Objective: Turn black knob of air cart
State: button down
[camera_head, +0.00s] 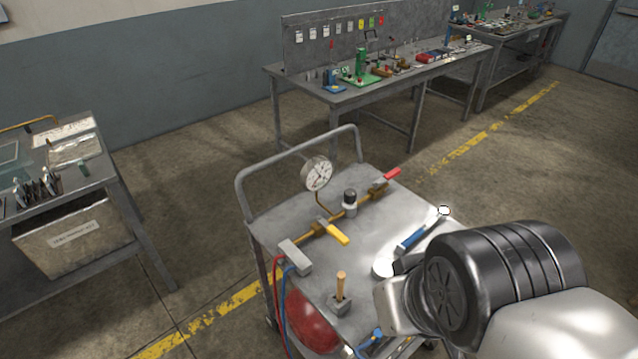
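The air cart (281,225) is a grey metal cart with a tubular push handle, standing in the middle of the head view. Its black knob (349,197) is a short upright cylinder with a pale band, on the brass pipe across the cart top. The knob is in plain view and nothing touches it. My arm comes in from the lower right and covers the cart's right front part. I cannot make out my gripper's fingers.
On the cart are a round gauge (317,173), a yellow lever (338,234), a red-handled lever (391,174), a wooden-handled lever (341,287) and a blue-handled tool (411,240). Workbenches stand behind (345,97) and left (118,205). Open floor lies between.

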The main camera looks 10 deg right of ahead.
aim_at(350, 194)
jog(key=i+l, duration=0.1)
jog(key=l, duration=0.3)
jog(key=i+l+u, duration=0.1)
jog(key=l, duration=0.7)
jog(key=i+l+u, duration=0.15)
jog(key=i+l, duration=0.15)
